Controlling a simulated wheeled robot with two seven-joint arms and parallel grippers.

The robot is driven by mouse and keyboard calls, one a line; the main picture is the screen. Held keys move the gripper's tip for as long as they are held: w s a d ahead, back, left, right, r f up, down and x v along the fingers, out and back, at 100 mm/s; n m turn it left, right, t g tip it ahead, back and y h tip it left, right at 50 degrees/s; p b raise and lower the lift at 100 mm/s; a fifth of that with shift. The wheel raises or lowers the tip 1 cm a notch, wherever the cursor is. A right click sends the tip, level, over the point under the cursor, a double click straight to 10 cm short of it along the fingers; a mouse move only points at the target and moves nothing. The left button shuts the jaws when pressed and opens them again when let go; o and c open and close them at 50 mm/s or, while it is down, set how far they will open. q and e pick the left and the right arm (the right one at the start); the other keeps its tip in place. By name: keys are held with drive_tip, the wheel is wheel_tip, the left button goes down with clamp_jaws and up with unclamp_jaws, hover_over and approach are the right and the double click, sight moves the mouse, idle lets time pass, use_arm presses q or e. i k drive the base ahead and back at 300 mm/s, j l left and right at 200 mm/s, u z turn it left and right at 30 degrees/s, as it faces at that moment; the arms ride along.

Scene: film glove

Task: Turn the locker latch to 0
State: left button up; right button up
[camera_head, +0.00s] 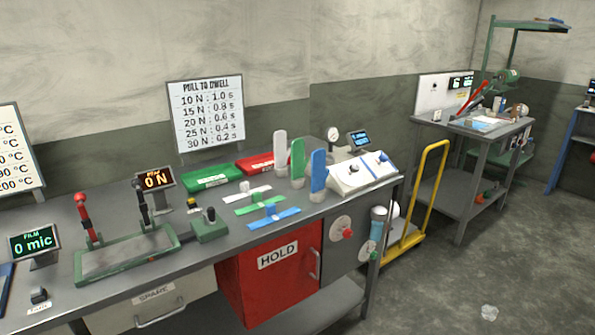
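A red locker (262,287) labelled HOLD sits under the workbench. Its door looks shut, with a bar handle (316,263) at its right edge. On the grey panel to its right is a round pale plate with a red knob (348,234). I cannot tell which of these is the latch, and any markings on the plate are too small to read. Neither of my grippers is in view.
The workbench (215,262) holds a green lever press (130,255), red and green trays, coloured strips, upright paddles and a white control box (362,172). A yellow-handled cart (420,195) stands to the right, close to the panel.

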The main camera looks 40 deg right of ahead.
sight(347, 233)
drive_tip(key=z, duration=1.45)
